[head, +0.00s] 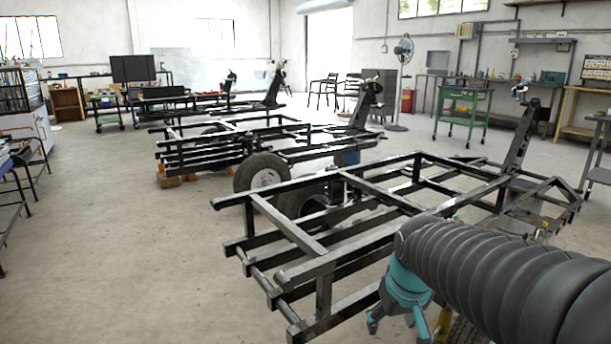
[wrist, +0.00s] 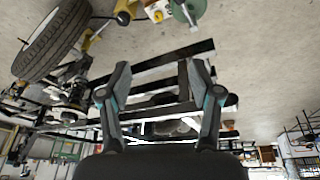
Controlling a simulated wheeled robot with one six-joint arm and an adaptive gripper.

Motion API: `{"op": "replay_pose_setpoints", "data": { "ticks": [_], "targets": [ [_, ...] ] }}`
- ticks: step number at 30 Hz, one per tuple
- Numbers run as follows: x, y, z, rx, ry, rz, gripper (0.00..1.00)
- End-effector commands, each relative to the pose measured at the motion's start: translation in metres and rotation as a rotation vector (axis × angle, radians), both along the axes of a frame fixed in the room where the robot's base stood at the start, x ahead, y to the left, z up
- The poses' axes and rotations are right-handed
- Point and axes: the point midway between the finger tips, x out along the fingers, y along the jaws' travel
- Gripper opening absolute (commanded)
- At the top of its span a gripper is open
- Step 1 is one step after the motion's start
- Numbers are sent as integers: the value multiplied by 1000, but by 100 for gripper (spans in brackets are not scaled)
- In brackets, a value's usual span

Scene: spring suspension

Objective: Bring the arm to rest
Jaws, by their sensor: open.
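My arm, in a ribbed dark sleeve (head: 510,275), reaches in from the lower right of the head view. My gripper (head: 398,328) is teal and hangs low in front of the nearest black metal frame (head: 310,255). In the wrist view my gripper (wrist: 160,75) has its two fingers spread apart with nothing between them. Beams of a frame (wrist: 150,68) show behind the fingers. The wrist picture looks upside down, with the floor at the top.
More trailer frames with a wheel (head: 262,175) stand behind the nearest one. A green cart (head: 462,108) stands at the back. Floor at the left (head: 130,240) is clear.

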Motion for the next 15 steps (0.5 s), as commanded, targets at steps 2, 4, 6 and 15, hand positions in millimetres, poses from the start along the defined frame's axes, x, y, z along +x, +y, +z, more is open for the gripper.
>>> {"op": "replay_pose_setpoints", "data": {
  "ticks": [2,4,6,15],
  "targets": [
    [-24,0,16,7,-30,-19,64],
    [-43,0,25,13,-53,-36,64],
    [-62,0,32,21,-76,-53,64],
    [-125,0,42,48,-150,-112,64]
  ]
}}
